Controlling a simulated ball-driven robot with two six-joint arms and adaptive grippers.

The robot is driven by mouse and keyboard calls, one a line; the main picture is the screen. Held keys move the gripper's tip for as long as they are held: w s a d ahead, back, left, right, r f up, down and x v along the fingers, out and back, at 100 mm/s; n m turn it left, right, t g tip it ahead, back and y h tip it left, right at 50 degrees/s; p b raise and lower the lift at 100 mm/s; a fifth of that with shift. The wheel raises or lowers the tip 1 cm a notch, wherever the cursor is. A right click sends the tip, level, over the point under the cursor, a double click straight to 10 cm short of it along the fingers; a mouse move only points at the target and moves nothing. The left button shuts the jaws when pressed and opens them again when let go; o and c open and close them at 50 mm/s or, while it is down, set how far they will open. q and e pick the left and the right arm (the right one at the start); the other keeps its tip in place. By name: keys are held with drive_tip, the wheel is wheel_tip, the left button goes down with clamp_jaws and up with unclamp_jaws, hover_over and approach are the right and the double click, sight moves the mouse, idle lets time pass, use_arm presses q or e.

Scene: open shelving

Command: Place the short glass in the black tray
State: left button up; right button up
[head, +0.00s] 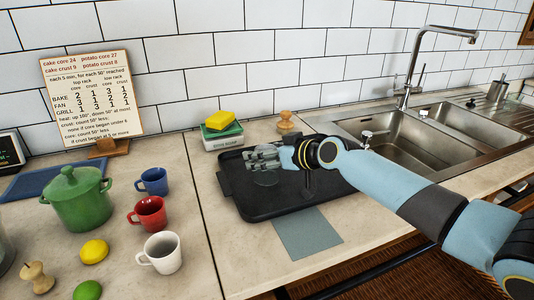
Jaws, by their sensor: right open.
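The black tray (250,209) lies on the counter left of the sink. A small clear glass (265,178), which looks like the short glass, shows over the tray's left part, just below my right gripper (262,157). It appears to stand on the tray, but its base is faint. My right gripper reaches in from the right above the tray, with its fingers pointing left, and is open. I cannot tell whether a finger touches the glass. My left gripper is not in view.
A soap dish with sponges (222,136) and a wooden knob (286,123) stand behind the tray. A grey cloth (307,233) lies in front. Blue, red and white mugs (163,253) and a green pot (80,200) stand left. The sink (405,140) is right.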

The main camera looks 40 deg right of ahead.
drive_tip(key=shift+r, duration=0.15)
drive_tip(key=shift+s+r+p, duration=0.15)
drive_tip(key=shift+s+p, duration=0.1)
drive_tip(key=shift+p, duration=0.05)
drive_tip(key=p+v, duration=0.2)
drive_tip(key=v, duration=0.9)
drive_tip(key=shift+s+p, duration=0.25)
drive_tip(key=shift+p, duration=0.1)
